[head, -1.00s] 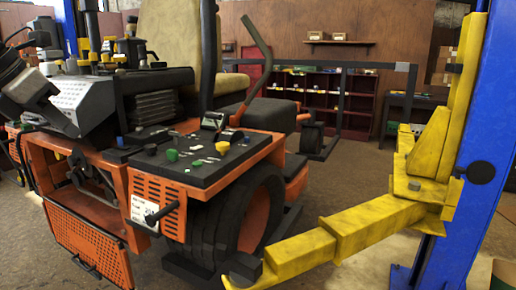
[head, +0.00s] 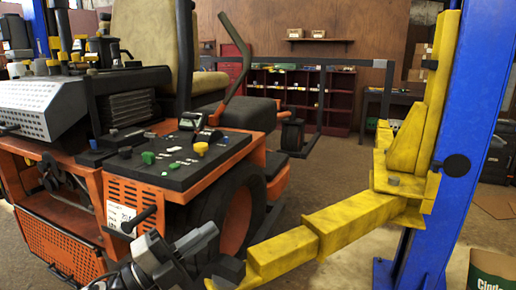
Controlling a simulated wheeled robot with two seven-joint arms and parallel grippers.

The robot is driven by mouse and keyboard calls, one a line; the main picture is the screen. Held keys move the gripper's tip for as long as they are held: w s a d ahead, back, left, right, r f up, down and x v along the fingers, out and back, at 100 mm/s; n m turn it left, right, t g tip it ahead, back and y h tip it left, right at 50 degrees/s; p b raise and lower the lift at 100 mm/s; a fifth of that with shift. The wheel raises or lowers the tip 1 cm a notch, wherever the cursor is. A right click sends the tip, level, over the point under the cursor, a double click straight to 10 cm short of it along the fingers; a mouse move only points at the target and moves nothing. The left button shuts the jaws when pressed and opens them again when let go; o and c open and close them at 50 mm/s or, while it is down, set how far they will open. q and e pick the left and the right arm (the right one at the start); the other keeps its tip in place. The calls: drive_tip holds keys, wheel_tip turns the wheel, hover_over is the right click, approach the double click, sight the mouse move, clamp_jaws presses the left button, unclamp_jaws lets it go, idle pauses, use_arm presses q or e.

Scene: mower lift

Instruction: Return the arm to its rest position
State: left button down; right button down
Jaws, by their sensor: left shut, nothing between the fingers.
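My left gripper (head: 155,252) is low in the head view, left of the middle. It is dark and grey, shut and empty, with its arm coming in from the bottom edge. It appears in front of the orange mower (head: 175,182), near the lower front of its rear wheel (head: 238,222); whether it touches is not clear. The yellow lift arm (head: 340,225) reaches from the blue post (head: 450,140) down to the left, its end by the wheel, right of my gripper. My right gripper is not in view.
A second blue post (head: 40,22) stands at the far left. A dark red shelf (head: 335,98) and a black frame (head: 322,90) stand behind the mower. A green box (head: 490,270) is at the bottom right. Bare floor (head: 335,180) lies between mower and lift arm.

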use_arm(q)
drive_tip(key=s+a+f+n+t+y, duration=0.1)
drive_tip(key=a+f+n+t+y, duration=0.2)
drive_tip(key=f+n, duration=0.35)
drive_tip(key=s+f+n+t+y, duration=0.2)
drive_tip(key=f+n+y, duration=0.3)
drive_tip(key=n+y, duration=0.15)
drive_tip(key=s+a+f+n+g+y, duration=0.2)
drive_tip(key=s+f+n+g+y, duration=0.4)
drive_tip(key=s+f+n, duration=0.5)
drive_tip(key=s+f+g, duration=0.1)
drive_tip(key=s+f, duration=0.4)
drive_tip(key=f, duration=0.3)
drive_tip(key=shift+f+n, duration=0.2)
drive_tip(key=shift+n, duration=0.2)
